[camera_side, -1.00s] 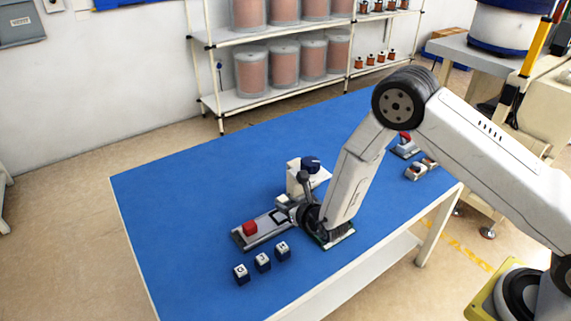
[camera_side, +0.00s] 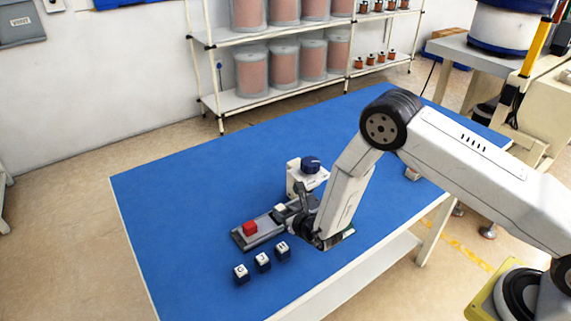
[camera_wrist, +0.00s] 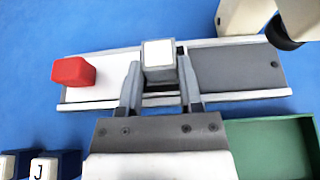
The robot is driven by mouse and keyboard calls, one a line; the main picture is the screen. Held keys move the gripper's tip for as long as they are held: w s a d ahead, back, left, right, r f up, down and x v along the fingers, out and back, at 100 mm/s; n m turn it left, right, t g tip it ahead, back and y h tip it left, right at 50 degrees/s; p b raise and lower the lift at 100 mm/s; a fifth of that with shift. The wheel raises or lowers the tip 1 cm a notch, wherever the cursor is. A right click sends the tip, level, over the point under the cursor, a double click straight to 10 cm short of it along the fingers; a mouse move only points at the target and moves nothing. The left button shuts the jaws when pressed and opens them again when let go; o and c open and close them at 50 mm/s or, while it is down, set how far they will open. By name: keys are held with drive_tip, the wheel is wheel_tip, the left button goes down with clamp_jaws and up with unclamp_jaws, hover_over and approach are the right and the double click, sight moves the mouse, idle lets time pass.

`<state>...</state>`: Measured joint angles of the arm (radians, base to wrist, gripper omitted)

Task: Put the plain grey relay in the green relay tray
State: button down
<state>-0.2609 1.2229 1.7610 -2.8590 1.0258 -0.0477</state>
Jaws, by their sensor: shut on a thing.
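The plain grey relay (camera_wrist: 158,62) has a pale, nearly white top. It is between the fingers of my gripper (camera_wrist: 160,82), over the middle of the grey feeder track (camera_wrist: 228,70). In the side view, the relay (camera_side: 280,208) shows at the track's right part, with my gripper (camera_side: 290,214) at it. My gripper is shut on it; I cannot tell whether it touches the track. The green relay tray (camera_wrist: 268,148) lies at the lower right of the wrist view, with its visible part empty. In the side view my arm hides most of it.
A red block (camera_wrist: 74,71) sits on the track's left end. Several dark blue cubes with lettered white tops (camera_side: 262,261) stand in front of the track. A white post with a dark blue knob (camera_side: 310,165) stands behind it. The blue table (camera_side: 180,200) is clear at left.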

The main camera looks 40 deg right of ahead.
drive_tip(key=shift+c, duration=1.3)
unclamp_jaws()
drive_tip(key=shift+f, duration=0.1)
drive_tip(key=shift+s, duration=0.15)
drive_tip(key=shift+v, duration=3.8)
